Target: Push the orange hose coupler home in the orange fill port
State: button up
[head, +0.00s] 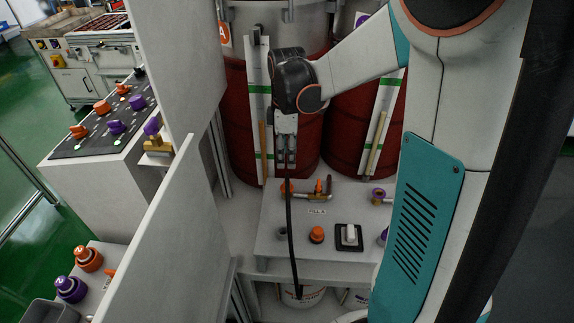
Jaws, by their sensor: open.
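My gripper (286,160) points down above the back edge of the white bench, fingers open. Below its fingertips is an orange piece (287,187) at the left end of a brass pipe, partly behind a black hose (292,232). From this view I cannot tell the orange coupler from the orange fill port there, or how deeply they are seated. The hose runs from beside the gripper down over the bench front. An orange valve handle (318,186) stands on the pipe, behind the "FILL A" label (317,211).
The bench top (275,222) also holds an orange-capped fitting (317,234), a black-framed switch (349,236) and a purple fitting (378,195). Red drums (245,125) stand behind. White panels (165,230) close off the left. A bucket (302,297) is below.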

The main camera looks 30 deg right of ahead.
jog(key=shift+r, duration=1.1)
jog(key=s+a+r+m+t, duration=0.3)
jog(key=s+a+m, duration=0.2)
jog(key=s, duration=0.3)
jog(key=s+a+r+m+t, duration=0.3)
jog(key=s+a+m+t, duration=0.1)
jog(key=s, duration=0.4)
jog(key=shift+s+a+r+m, duration=0.15)
jog(key=shift+a+r+m, duration=0.25)
jog(key=shift+a+m, duration=0.65)
